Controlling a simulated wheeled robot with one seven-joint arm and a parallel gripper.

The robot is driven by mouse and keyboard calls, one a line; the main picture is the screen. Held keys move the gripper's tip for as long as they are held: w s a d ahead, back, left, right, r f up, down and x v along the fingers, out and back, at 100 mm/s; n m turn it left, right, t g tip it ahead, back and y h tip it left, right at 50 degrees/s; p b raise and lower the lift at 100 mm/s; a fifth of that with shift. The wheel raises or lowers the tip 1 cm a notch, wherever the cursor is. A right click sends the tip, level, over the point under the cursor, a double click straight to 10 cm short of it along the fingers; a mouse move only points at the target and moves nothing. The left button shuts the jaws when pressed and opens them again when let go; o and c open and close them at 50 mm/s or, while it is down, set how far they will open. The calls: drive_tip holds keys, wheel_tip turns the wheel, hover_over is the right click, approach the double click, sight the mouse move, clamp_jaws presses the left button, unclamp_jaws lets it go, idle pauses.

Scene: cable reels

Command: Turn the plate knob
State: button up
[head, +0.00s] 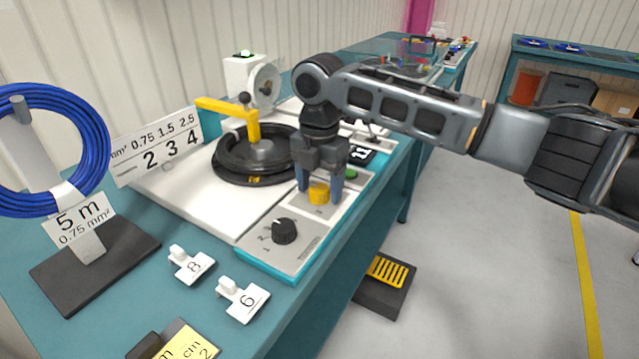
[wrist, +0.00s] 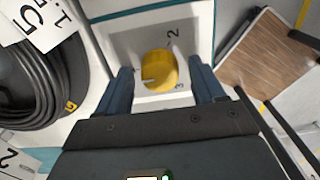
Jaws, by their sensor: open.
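The yellow knob (head: 319,193) sits on the light grey control plate beside the reel winder. In the wrist view the yellow knob (wrist: 159,69) lies between the two fingers, with a pale pointer mark on its left side and a "2" printed beyond it. My gripper (head: 321,188) points down over this knob, open, with a finger on each side. In the wrist view the gripper (wrist: 160,85) shows gaps between the fingers and the knob. A black knob (head: 284,231) with numbers around it sits on the nearer part of the plate (head: 262,257).
A black cable coil (head: 250,165) with a yellow crank (head: 235,112) lies left of my gripper. A green button (head: 350,173) and a dark display (head: 361,154) are behind it. A blue cable stand (head: 92,275) and numbered tags (head: 192,264) stand at left and front.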

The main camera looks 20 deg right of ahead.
drive_tip(key=shift+c, duration=0.2)
drive_tip(key=c, duration=1)
drive_tip(key=shift+r+p, duration=0.1)
drive_tip(key=shift+p, duration=0.2)
